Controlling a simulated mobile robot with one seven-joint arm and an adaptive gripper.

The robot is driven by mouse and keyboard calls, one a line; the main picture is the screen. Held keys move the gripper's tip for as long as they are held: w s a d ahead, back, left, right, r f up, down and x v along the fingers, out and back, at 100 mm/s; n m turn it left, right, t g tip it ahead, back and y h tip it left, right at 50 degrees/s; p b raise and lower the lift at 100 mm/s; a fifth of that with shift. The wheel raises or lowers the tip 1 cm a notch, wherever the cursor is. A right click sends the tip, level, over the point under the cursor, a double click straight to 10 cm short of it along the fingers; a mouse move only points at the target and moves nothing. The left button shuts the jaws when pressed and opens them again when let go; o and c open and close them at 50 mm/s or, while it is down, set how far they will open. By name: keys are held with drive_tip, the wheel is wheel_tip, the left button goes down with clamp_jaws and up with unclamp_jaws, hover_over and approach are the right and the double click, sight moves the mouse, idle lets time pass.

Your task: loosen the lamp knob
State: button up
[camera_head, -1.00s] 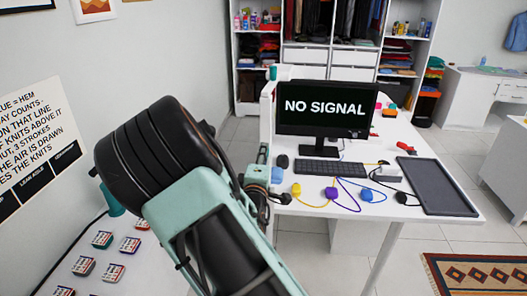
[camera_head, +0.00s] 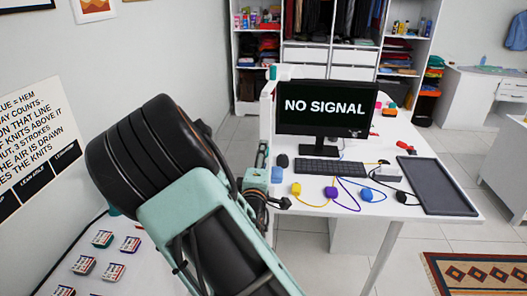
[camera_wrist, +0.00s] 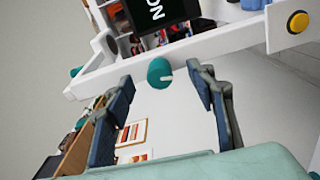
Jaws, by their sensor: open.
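A teal rounded knob (camera_wrist: 159,72), which looks like the lamp knob, sits on a white bar (camera_wrist: 115,78) in the wrist view. My gripper (camera_wrist: 160,76) is open, with one dark finger on each side of the knob and a visible gap to both. The knob shows between the fingertips; I cannot tell its exact depth from them. In the head view a white upright post (camera_head: 266,112) stands at the desk's left edge.
The white desk (camera_head: 408,205) holds a monitor (camera_head: 325,107), a keyboard (camera_head: 329,171), a dark tray (camera_head: 436,186), and several coloured plugs and cables. A yellow round button (camera_wrist: 298,22) is on a white part in the wrist view.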

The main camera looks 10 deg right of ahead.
drive_tip(key=v, duration=0.6)
drive_tip(key=shift+p, duration=0.4)
drive_tip(key=shift+s, duration=0.1)
